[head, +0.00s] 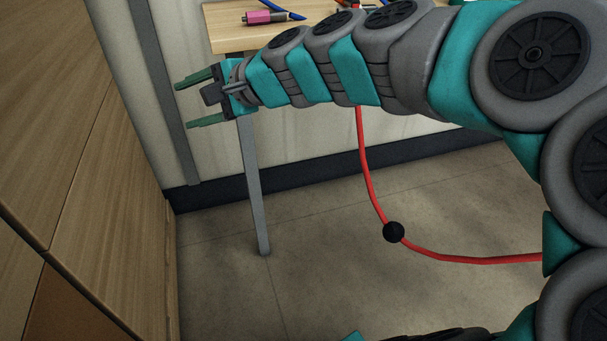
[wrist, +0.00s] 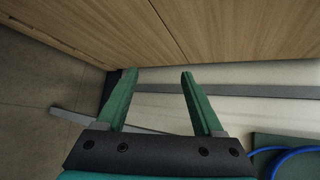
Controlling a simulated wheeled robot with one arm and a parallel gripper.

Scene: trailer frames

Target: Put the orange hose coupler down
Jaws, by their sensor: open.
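My gripper (head: 183,105) is open and empty. It points left in the head view, in front of the pale wall and left of the table's corner. In the wrist view its two green fingers (wrist: 158,74) are spread apart with nothing between them, facing wooden panels. I cannot make out an orange hose coupler in either view. Some small reddish-orange parts (head: 345,3) show at the top edge of the head view, but they are cut off and partly hidden by my arm.
A wooden table (head: 228,32) stands behind my arm, with a pink-and-black piece (head: 265,17) and blue hose on it. Its grey leg (head: 254,190) reaches the floor. Wooden cabinets (head: 70,110) line the left.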

